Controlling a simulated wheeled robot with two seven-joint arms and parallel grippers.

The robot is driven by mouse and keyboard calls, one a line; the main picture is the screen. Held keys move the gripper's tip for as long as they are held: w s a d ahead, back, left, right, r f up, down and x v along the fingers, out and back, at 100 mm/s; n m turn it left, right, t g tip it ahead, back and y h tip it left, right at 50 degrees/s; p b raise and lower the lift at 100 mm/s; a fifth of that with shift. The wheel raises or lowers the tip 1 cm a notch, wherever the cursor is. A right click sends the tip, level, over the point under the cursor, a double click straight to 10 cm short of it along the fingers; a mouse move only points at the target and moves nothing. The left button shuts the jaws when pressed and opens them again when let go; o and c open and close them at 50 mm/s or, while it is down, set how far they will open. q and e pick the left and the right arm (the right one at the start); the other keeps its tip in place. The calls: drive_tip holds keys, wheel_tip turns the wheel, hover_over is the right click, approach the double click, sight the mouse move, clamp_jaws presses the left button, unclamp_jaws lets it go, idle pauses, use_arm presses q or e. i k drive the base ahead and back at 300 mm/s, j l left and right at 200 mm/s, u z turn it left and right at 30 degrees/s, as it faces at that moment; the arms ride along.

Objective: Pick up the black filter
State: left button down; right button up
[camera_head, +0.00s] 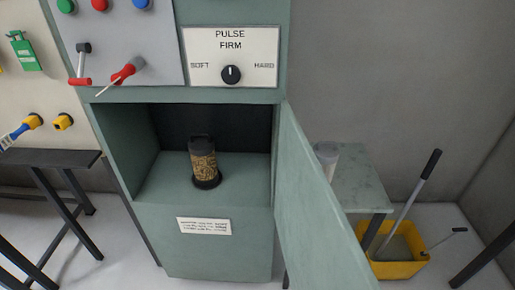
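A cylinder with a brown, grainy middle (203,165), a black top and a black base stands upright in the open compartment of the green cabinet (220,255). It looks like a used filter; no wholly black filter shows. A pale cylinder with a grey top (327,154) stands on a side table behind the open door, partly hidden by it. Neither of my grippers is in view.
The cabinet door (315,215) hangs open to the right, between the compartment and the green side table (358,183). A yellow mop bucket (400,255) stands on the floor at right. A dark bench (50,158) is at left. A panel with a knob (231,75) is above the compartment.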

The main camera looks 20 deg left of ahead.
sight(201, 146)
drive_tip(key=j+z, duration=0.4)
drive_tip(key=i+j+z, duration=0.1)
drive_tip(key=j+z, duration=0.7)
drive_tip(key=j+u, duration=0.4)
drive_tip(key=i+j+u, duration=0.15)
drive_tip(key=u, duration=0.25)
